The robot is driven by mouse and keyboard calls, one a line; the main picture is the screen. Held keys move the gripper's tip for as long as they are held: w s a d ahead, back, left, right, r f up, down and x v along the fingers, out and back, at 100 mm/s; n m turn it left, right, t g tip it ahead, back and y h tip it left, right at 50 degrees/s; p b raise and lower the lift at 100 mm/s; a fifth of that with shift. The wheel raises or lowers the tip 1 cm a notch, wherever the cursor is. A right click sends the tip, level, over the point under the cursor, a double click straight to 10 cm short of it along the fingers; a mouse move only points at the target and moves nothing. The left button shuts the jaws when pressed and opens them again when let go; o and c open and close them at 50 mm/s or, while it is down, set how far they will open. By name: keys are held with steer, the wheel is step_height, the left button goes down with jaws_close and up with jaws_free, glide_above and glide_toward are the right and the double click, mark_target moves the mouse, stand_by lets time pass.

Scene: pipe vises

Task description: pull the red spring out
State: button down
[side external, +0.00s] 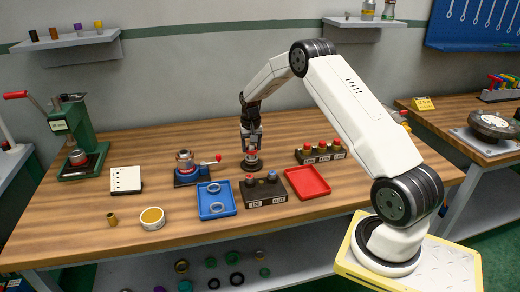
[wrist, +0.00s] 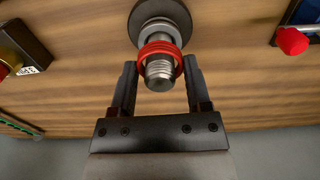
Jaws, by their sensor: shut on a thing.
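The post rises from a round dark base (wrist: 160,14), which also shows on the bench in the side view (side external: 252,165). My gripper (wrist: 159,66) has one finger on each side of the spring and is shut on it. The spring is still around the post. In the side view my gripper (side external: 252,148) points down over the base, and its fingers mostly hide the spring and post.
A small vise with a red-knobbed lever (side external: 190,170) stands to the left. A blue tray with rings (side external: 217,210), a dark IN/OUT block (side external: 265,198) and an empty red tray (side external: 307,182) lie in front. Another labelled block (side external: 320,155) stands to the right.

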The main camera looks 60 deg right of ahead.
steer(key=shift+r, duration=3.25)
steer(key=shift+s, duration=0.15)
